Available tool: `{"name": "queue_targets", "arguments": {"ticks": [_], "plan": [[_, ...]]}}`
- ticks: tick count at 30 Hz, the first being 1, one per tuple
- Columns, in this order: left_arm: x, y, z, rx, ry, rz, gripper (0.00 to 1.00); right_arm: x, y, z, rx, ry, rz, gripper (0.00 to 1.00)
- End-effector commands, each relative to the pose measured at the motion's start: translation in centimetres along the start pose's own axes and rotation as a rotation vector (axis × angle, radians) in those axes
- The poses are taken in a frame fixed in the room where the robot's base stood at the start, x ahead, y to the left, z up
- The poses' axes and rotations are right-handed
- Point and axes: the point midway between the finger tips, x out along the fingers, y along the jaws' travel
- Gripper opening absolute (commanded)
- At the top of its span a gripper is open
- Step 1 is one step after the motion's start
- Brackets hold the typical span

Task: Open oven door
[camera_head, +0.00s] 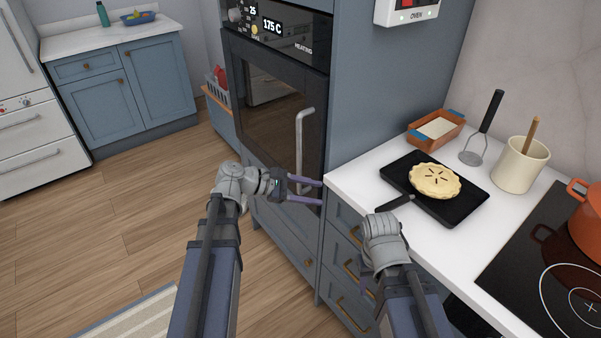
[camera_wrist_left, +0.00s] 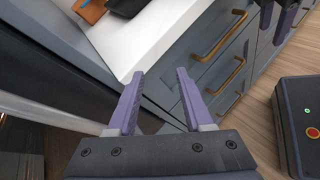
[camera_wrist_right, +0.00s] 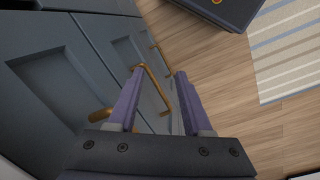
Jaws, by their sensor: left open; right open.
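The oven door (camera_head: 270,110) is shut, with a dark glass window and a pale vertical bar handle (camera_head: 304,150) near its right edge. My left gripper (camera_head: 320,193) is open and empty near the lower end of the handle, fingers pointing right; the handle is not between them. In the left wrist view its fingers (camera_wrist_left: 160,73) point at the cabinet corner and counter edge. A pale bar crosses at the lower left there; I cannot tell if it is the handle. My right gripper (camera_wrist_right: 160,73) is open before the drawer fronts; its fingers are mostly hidden in the head view.
The white counter (camera_head: 350,185) carries a black tray (camera_head: 462,206) with a pie (camera_head: 435,181), a baking dish (camera_head: 436,130) and a utensil pot (camera_head: 520,163). Brass drawer handles (camera_head: 355,270) stick out below it. The wooden floor (camera_head: 120,215) left of the oven is clear.

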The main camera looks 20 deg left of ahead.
Motion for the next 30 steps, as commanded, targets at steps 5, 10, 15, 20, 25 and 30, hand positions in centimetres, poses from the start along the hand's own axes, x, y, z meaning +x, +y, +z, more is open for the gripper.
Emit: {"name": "queue_targets", "arguments": {"ticks": [5, 10, 15, 20, 25, 30], "plan": [[-6.1, 5.1, -2.5, -0.328, -0.206, 0.242, 0.51, 3.3, -0.3, -0.2, 0.0, 0.0, 0.0, 0.5], [-9.5, 7.1, -2.9, -0.464, -0.32, 0.33, 0.51, 4.0, -0.4, -0.2, 0.0, 0.0, 0.0, 0.5], [-10.4, 7.6, -2.8, -0.497, -0.351, 0.347, 0.51, 4.0, -0.4, -0.2, 0.0, 0.0, 0.0, 0.5], [-9.4, 8.0, -2.5, -0.495, -0.35, 0.344, 0.51, 4.0, -0.4, -0.2, 0.0, 0.0, 0.0, 0.5], [-7.1, 9.0, -1.9, -0.493, -0.35, 0.342, 0.51, 4.0, -0.4, -0.2, 0.0, 0.0, 0.0, 0.5], [-4.9, 10.0, -1.3, -0.493, -0.349, 0.343, 0.51, 4.0, -0.4, -0.2, 0.0, 0.0, 0.0, 0.5]]}}
